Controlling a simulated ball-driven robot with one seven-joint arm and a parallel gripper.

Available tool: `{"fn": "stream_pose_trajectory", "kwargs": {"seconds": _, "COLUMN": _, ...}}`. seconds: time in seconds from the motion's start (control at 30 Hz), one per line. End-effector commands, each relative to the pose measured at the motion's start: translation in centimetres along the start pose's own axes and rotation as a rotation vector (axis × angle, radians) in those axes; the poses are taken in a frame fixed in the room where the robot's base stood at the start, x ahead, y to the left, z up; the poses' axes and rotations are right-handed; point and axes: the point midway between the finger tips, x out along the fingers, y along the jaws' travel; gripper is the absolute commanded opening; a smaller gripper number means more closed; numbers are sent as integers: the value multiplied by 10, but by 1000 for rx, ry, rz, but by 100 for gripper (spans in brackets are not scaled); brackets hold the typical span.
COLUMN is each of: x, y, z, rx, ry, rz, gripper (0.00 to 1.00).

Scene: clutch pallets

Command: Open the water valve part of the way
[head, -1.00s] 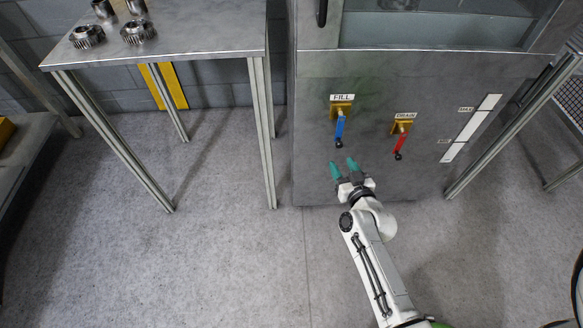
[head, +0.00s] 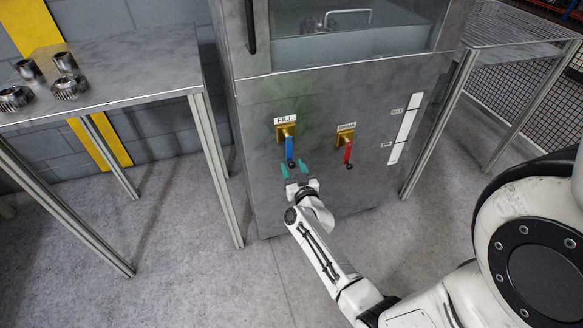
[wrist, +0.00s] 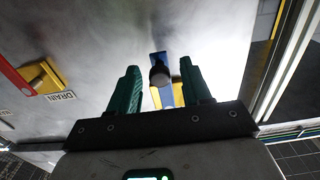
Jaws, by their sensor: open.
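The water valve, labelled FILL, has a brass body (head: 286,133) and a blue lever (head: 289,149) that hangs straight down with a black knob (head: 291,163) at its end. It sits on the grey front panel of the machine. My gripper (head: 294,170) is open, its two green fingers just below and around the knob. In the wrist view the blue lever (wrist: 157,58) and the dark knob (wrist: 159,75) show between the two fingers (wrist: 158,88). I cannot tell whether either finger touches the lever.
The DRAIN valve with a red lever (head: 348,153) hangs just to the right. A white level gauge (head: 405,128) is farther right. A metal table (head: 130,75) with several gears stands to the left. The floor (head: 190,260) in front is clear.

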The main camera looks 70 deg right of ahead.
Motion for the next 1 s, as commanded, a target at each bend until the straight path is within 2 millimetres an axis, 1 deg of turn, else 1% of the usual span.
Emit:
{"fn": "stream_pose_trajectory", "kwargs": {"seconds": 0.03, "x": 6, "y": 0, "z": 0, "rx": 0, "ry": 1, "rz": 0, "gripper": 48}}
{"fn": "stream_pose_trajectory", "kwargs": {"seconds": 0.1, "x": 10, "y": 0, "z": 0, "rx": 0, "ry": 0, "rz": -1, "gripper": 48}}
{"fn": "stream_pose_trajectory", "kwargs": {"seconds": 0.2, "x": 14, "y": 0, "z": 1, "rx": 1, "ry": -1, "rz": -2, "gripper": 48}}
{"fn": "stream_pose_trajectory", "kwargs": {"seconds": 0.47, "x": 14, "y": 0, "z": 0, "rx": 0, "ry": -1, "rz": -2, "gripper": 48}}
{"fn": "stream_pose_trajectory", "kwargs": {"seconds": 0.9, "x": 14, "y": 0, "z": 0, "rx": 0, "ry": -1, "rz": -1, "gripper": 7}}
{"fn": "stream_pose_trajectory", "kwargs": {"seconds": 1.0, "x": 14, "y": 0, "z": 0, "rx": 0, "ry": -1, "rz": -1, "gripper": 0}}
